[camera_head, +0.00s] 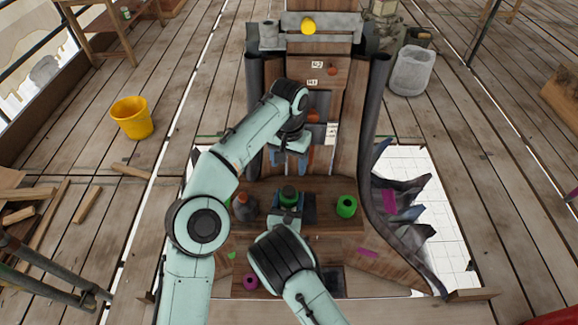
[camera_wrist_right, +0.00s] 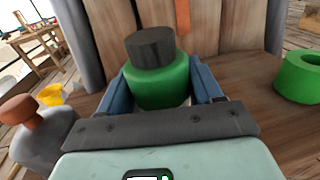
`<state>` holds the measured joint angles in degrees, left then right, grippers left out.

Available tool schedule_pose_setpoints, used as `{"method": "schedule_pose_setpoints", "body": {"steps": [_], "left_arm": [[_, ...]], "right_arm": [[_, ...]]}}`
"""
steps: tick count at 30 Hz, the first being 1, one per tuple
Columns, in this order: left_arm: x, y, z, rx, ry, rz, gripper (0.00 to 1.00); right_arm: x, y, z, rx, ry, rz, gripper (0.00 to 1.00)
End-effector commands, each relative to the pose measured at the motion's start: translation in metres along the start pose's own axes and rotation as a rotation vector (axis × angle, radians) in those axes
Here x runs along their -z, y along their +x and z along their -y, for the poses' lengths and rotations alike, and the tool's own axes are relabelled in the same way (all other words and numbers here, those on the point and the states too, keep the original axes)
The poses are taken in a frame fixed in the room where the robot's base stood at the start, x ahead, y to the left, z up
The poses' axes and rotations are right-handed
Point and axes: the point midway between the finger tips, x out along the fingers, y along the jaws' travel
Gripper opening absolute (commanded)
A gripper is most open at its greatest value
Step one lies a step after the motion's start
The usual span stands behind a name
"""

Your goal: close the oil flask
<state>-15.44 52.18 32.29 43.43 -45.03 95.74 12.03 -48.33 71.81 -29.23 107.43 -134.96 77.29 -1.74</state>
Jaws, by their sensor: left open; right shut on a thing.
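A green, rounded container (camera_head: 289,196) with a dark cylindrical top stands on the wooden ledge, and it fills the middle of the right wrist view (camera_wrist_right: 160,86). My right gripper (camera_head: 287,213) is shut on it, one blue finger on each side. The dark top (camera_wrist_right: 150,46) sits upright on the green body; I cannot tell whether it is a separate stopper. A grey flask (camera_head: 244,209) with an orange-brown top (camera_wrist_right: 22,112) stands to the left, apart from both grippers. No label shows which one is the oil flask. My left gripper (camera_head: 288,160) is open and empty, above and behind the green container.
A green ring-shaped piece (camera_head: 346,206) stands right of my right gripper. A magenta ring (camera_head: 250,281) lies at the front left. Tall dark side pieces (camera_head: 375,130) flank the wooden spire. A yellow bucket (camera_head: 132,118) stands on the floor at left.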

Motion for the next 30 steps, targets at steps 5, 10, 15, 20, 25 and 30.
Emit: {"method": "schedule_pose_setpoints", "body": {"steps": [5,10,15,20,25,30], "left_arm": [[0.000,0.000,0.000,0.000,0.000,0.000,0.69],[0.000,0.000,0.000,0.000,0.000,0.000,0.69],[0.000,0.000,0.000,0.000,0.000,0.000,0.69],[-0.001,0.003,-0.001,-0.001,0.000,0.002,0.69],[-0.005,0.016,-0.002,-0.004,0.000,0.011,0.69],[-0.009,0.031,-0.004,-0.008,0.000,0.019,0.69]], "right_arm": [[-0.001,0.000,0.000,0.000,0.000,0.001,0.00],[0.000,0.000,0.000,0.000,0.000,0.001,0.94],[0.000,0.000,0.000,0.000,0.000,0.001,0.94],[0.000,-0.005,-0.001,-0.001,0.001,0.000,0.94],[0.002,-0.032,-0.001,-0.003,-0.001,-0.002,0.94],[0.003,-0.072,-0.001,-0.003,0.000,-0.003,0.94]]}}
